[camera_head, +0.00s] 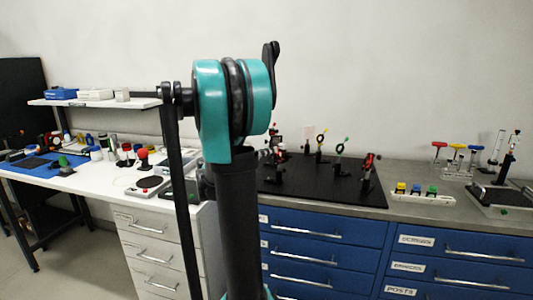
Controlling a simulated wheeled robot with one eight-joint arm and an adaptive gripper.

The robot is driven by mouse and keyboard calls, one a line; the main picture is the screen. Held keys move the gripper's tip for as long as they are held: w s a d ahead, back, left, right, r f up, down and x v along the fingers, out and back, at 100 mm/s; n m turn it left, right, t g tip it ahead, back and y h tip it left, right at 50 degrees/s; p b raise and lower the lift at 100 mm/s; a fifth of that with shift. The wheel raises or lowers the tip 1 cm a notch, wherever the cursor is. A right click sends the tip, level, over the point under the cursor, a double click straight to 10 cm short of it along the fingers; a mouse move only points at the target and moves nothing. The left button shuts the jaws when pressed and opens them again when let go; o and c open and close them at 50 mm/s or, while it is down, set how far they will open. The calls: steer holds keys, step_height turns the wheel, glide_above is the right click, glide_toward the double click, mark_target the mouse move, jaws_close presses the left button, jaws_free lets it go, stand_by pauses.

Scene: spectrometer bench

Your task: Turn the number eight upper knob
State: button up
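A black breadboard (320,193) lies on the grey bench at the middle right. Several small optical mounts stand on it. My teal and black arm (230,100) rises in the centre and covers the left part of the breadboard. I cannot make out gripper fingers in this view.
A strip with yellow, blue and green blocks (423,197) sits right of the breadboard. Red, yellow and blue topped items (456,160) stand behind it. Blue drawers (320,238) are below. A white bench (75,182) with small objects and a shelf (95,102) are left.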

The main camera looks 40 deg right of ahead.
steer(key=shift+a, duration=0.1)
steer(key=s+a, duration=0.1)
steer(key=a, duration=1)
steer(key=shift+s+a, duration=0.2)
steer(key=shift+a, duration=0.2)
